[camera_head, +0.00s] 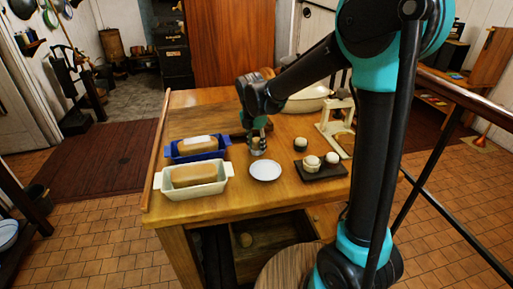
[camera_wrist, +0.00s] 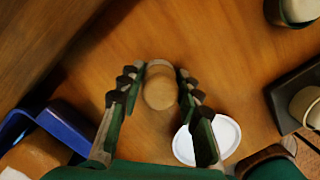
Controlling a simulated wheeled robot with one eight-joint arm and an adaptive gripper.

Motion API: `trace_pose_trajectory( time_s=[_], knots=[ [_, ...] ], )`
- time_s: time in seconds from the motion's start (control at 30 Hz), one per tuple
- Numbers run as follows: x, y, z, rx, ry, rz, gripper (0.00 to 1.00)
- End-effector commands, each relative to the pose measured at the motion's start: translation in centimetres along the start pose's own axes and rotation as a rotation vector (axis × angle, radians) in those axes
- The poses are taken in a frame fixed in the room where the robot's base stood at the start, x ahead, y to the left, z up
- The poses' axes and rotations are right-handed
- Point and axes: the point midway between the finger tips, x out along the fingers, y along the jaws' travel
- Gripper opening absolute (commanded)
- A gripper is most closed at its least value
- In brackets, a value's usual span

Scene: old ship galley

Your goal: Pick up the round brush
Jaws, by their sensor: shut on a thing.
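The round brush (camera_wrist: 161,92) shows in the wrist view as a round tan top between my two fingers, with a paler rim at its far side. My gripper (camera_wrist: 160,76) is shut on it, a finger at each side. In the head view my gripper (camera_head: 258,140) points down over the wooden table, and the brush (camera_head: 257,146) is a small tan shape between the fingertips. Its lower part is mostly hidden. I cannot tell whether it touches the table.
A white plate (camera_head: 265,171) lies just in front of the gripper. Loaves sit in a blue tin (camera_head: 171,154) and a cream tin (camera_head: 163,186) at left. A dark tray (camera_head: 325,173) with pale round things and a cream stand (camera_head: 335,128) are at right.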

Motion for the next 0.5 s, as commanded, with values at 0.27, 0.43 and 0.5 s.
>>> trace_pose_trajectory(
  time_s=[0.27,0.43,0.5],
  knots=[
    [-0.1,0.0,0.0,0.0,0.0,0.0,0.03],
    [-1.1,0.0,0.2,0.0,0.0,0.0,0.03],
    [-1.9,0.0,0.3,0.0,0.0,0.0,0.03]
  ],
)
